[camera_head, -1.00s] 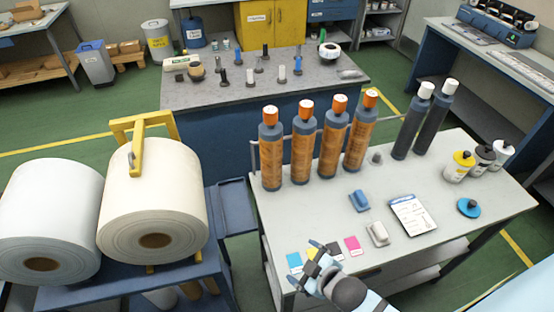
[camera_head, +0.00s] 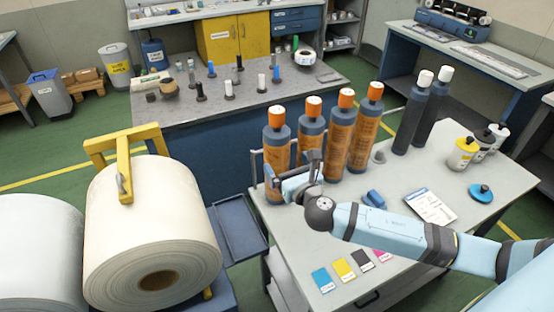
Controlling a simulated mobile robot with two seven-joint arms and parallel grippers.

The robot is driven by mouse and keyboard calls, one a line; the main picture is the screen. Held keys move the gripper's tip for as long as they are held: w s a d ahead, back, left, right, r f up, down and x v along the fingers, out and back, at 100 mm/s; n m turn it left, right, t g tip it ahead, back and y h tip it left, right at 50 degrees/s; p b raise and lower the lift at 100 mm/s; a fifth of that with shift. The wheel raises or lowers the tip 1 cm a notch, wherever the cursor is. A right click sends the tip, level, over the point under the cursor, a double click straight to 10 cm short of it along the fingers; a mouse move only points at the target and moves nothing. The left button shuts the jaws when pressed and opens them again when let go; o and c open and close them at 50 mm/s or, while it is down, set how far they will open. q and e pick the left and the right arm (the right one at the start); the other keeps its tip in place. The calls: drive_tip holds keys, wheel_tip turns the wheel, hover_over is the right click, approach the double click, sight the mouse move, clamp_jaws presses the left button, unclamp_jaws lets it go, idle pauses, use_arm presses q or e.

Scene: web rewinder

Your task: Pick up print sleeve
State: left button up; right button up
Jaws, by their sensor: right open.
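Several print sleeves stand upright in a row on the light grey table (camera_head: 330,232). They are brown-orange cylinders with dark ends and orange-and-white tops: the leftmost (camera_head: 277,140), the second (camera_head: 309,135), the third (camera_head: 338,137) and the fourth (camera_head: 364,132). Two dark grey sleeves, one nearer (camera_head: 409,122) and one behind it (camera_head: 436,108), stand to their right with white tops. My right gripper (camera_head: 290,174) is open, in front of the lower part of the two leftmost brown sleeves and partly covering them. I cannot tell whether it touches one. My left gripper is not in view.
Large white rolls (camera_head: 150,225) are at left. A grey bench (camera_head: 190,112) with small tools is behind.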

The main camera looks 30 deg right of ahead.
sight(281, 153)
drive_tip(key=shift+w, duration=1)
drive_tip(key=shift+w+d+r+p, duration=0.1)
drive_tip(key=shift+w+p, duration=0.1)
drive_tip(key=shift+w, duration=0.7)
drive_tip(key=shift+w+d+r+p, duration=0.1)
drive_tip(key=shift+w+d+p, duration=0.1)
drive_tip(key=shift+w, duration=0.7)
drive_tip(key=shift+w+d+p, duration=0.1)
drive_tip(key=shift+w+p, duration=0.1)
drive_tip(key=shift+w, duration=0.7)
drive_tip(key=shift+c, duration=0.5)
drive_tip(key=c, duration=1)
